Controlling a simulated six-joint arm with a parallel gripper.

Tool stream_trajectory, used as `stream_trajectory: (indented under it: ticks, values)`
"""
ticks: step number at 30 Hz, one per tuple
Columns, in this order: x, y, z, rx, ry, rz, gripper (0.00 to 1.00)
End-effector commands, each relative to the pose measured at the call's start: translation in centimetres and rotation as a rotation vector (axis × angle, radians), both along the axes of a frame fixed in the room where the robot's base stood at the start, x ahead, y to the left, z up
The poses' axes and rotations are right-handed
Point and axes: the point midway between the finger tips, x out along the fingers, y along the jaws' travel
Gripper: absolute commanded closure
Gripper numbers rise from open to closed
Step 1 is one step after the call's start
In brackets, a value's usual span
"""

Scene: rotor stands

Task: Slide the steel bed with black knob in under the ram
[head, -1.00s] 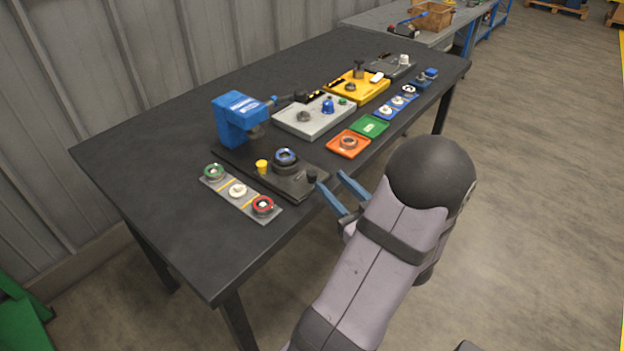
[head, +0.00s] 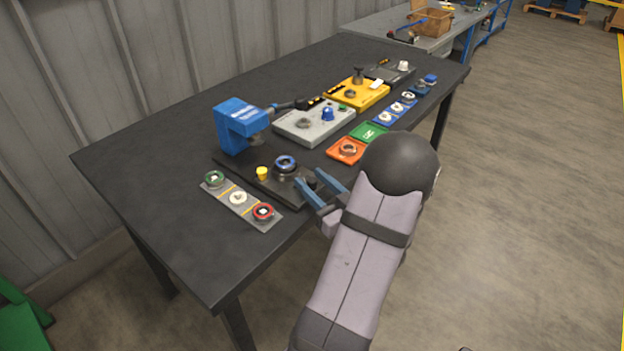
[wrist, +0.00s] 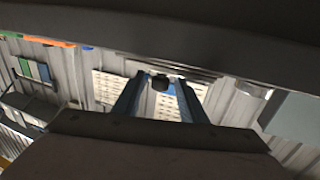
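The dark steel bed (head: 276,187) lies on the table, its near end drawn out toward me. It carries a part with a blue ring (head: 286,163). The black knob (head: 310,178) stands at its near right end. The blue press (head: 238,124) with the ram stands behind, and the ring part is in front of the ram, not under it. My gripper (head: 314,180) is open, with its two blue fingers at the knob. In the wrist view the knob (wrist: 160,82) shows between the fingers, with a gap on each side.
A grey strip with several round parts (head: 238,198) lies left of the bed. A grey plate (head: 300,130), an orange tray (head: 344,157), a green tray (head: 367,133) and a yellow plate (head: 372,95) lie to the right. The table's front left is clear.

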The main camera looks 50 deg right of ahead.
Motion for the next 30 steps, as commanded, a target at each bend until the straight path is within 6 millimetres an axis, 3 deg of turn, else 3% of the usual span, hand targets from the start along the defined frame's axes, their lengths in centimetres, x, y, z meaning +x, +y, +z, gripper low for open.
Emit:
stream_trajectory:
  ticks: [11,12,17,23,30]
  values:
    - [0.7,-0.2,0.0,0.000,0.000,-0.001,0.62]
    - [0.7,-0.2,0.0,0.000,0.000,-0.001,0.64]
    - [0.7,-0.2,0.0,0.000,0.000,-0.001,1.00]
    - [1.0,-0.1,0.0,0.000,0.001,0.001,1.00]
    - [4.9,0.0,-0.1,-0.002,0.001,0.006,1.00]
